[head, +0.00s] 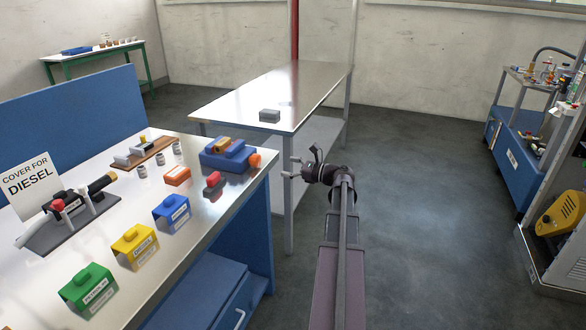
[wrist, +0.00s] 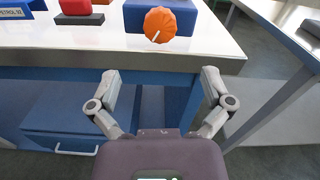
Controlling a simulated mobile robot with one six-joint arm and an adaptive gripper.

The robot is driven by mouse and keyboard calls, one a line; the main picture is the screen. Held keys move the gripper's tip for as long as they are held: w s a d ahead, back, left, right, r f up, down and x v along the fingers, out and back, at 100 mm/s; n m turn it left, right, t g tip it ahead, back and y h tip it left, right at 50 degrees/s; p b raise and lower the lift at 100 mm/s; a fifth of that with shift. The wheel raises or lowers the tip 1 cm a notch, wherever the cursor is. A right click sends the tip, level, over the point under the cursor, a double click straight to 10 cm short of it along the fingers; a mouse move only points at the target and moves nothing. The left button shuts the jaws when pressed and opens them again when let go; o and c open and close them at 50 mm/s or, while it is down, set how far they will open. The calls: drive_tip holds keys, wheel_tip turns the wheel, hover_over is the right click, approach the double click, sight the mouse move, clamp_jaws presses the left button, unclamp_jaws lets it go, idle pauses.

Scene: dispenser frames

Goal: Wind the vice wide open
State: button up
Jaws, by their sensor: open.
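The blue vice (head: 228,156) stands at the far right corner of the steel-topped bench. Its round orange knob (head: 254,160) faces the bench's right edge, and a small brown-orange piece shows at its jaws; the jaw gap is too small to judge. In the wrist view the orange knob (wrist: 160,24) has a white line pointing down-left, with part of the blue vice body (wrist: 185,14) behind it. My gripper (head: 292,168) is open and empty, off the bench's right edge and apart from the knob. In the wrist view its fingers (wrist: 159,76) are spread below the knob.
A red block on a dark base (head: 213,183) sits close by the vice. Blue (head: 171,213), yellow (head: 135,245) and green (head: 88,289) labelled boxes line the bench front.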

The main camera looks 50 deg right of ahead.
sight(259, 161)
drive_tip(key=shift+v, duration=0.9)
drive_tip(key=shift+s+f+n, duration=0.1)
drive_tip(key=shift+n, duration=0.3)
drive_tip(key=x, duration=1.3)
drive_tip(key=shift+w+a, duration=0.15)
drive_tip(key=shift+w, duration=0.2)
drive_tip(key=c, duration=1.1)
